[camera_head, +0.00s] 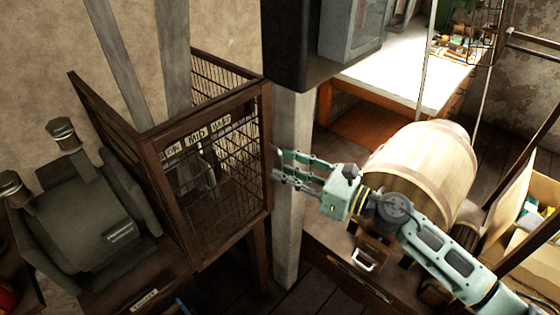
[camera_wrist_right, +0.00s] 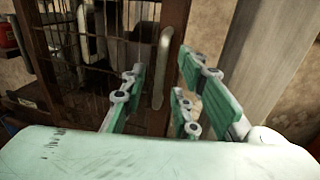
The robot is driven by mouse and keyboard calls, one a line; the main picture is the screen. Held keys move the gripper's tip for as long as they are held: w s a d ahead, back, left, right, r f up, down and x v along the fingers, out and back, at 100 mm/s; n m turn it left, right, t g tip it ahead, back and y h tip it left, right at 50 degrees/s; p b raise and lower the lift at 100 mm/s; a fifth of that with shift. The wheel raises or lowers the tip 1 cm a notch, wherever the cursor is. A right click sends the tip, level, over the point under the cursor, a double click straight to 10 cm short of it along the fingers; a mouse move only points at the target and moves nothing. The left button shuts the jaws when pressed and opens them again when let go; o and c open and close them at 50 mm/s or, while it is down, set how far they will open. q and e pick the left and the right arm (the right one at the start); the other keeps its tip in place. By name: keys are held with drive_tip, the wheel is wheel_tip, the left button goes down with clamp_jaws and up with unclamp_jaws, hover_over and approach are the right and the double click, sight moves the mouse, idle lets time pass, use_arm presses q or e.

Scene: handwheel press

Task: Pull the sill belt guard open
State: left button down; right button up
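The belt guard (camera_head: 215,190) is a brown-framed cage with dark wire mesh at the left centre of the head view. In the right wrist view its mesh panel (camera_wrist_right: 60,70) fills the upper left, with a pale upright bar handle (camera_wrist_right: 162,68) near the frame's right edge. My right gripper (camera_head: 279,166) points left at the guard's right edge. Its green-padded fingers are spread, and the handle shows between them in the wrist view. I cannot tell whether any finger touches it. My left gripper is not in view.
A grey post (camera_head: 292,190) stands close behind my right fingers. A wooden barrel (camera_head: 425,165) lies right of them, above a brown cabinet. A dark machine (camera_head: 85,225) sits left of the guard. A bright workbench (camera_head: 405,75) is at the back.

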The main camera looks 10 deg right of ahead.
drive_tip(key=shift+x, duration=1.35)
clamp_jaws()
